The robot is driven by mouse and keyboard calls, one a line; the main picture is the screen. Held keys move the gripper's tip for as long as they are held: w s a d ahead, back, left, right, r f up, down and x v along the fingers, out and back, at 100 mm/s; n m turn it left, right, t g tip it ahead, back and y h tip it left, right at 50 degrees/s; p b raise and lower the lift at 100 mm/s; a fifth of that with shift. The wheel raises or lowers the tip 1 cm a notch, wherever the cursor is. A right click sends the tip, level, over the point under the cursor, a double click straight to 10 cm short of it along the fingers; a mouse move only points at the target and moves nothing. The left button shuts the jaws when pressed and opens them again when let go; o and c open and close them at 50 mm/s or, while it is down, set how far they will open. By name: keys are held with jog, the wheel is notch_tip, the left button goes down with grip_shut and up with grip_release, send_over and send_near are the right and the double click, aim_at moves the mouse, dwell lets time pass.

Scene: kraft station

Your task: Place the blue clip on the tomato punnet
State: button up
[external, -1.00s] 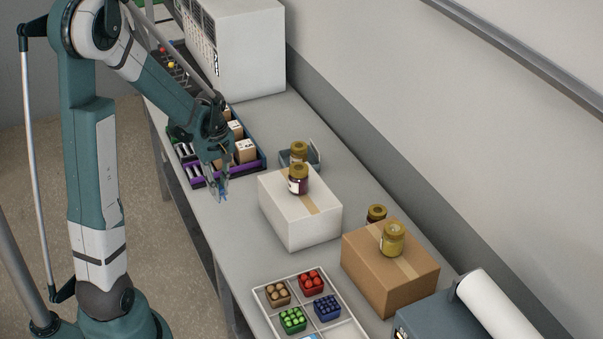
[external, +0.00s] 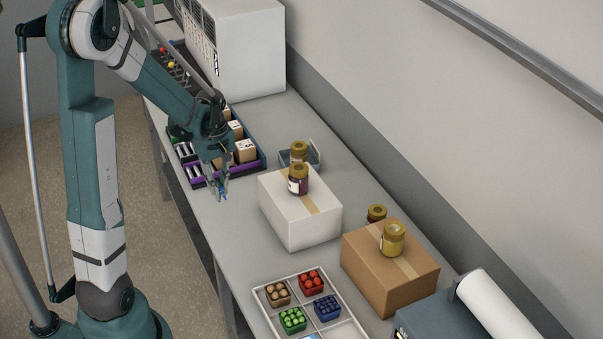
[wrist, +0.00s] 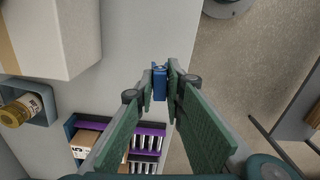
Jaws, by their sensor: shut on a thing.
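My gripper (external: 222,192) is shut on the blue clip (wrist: 159,82), which sits between the fingertips in the wrist view. In the external view the gripper hangs over the left edge of the table, left of the white box, and the clip shows only as a small blue spot. The tomato punnet (external: 311,281), a small red container of round red tomatoes, sits in the back right visible compartment of the white tray, well away from my gripper.
The white divided tray (external: 259,293) also holds brown, green and blue punnets. A white box (external: 288,224) and a brown box (external: 375,277), each with a jar on top, stand along the table. A purple-edged organizer (wrist: 150,129) lies beside the gripper.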

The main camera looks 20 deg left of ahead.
aim_at(221, 186)
jog(key=shift+r, duration=0.15)
jog(key=r, duration=0.7)
jog(key=d+r, duration=0.1)
jog(key=r, duration=0.2)
jog(key=shift+r, duration=0.15)
jog(key=s+d+p, duration=0.1)
jog(key=s+d, duration=0.5)
jog(key=d, duration=0.6)
jog(key=s+d+m+p, duration=0.1)
jog(key=s+d, duration=0.5)
jog(key=d, duration=0.5)
jog(key=s+d+p, duration=0.1)
jog(key=s+d, duration=0.4)
jog(key=d, duration=0.7)
jog(key=shift+s+a+f+b, duration=0.15)
jog(key=shift+f+b, duration=0.15)
jog(key=shift+f, duration=2.25)
jog(key=shift+f, duration=0.1)
jog(key=shift+f, duration=2.85)
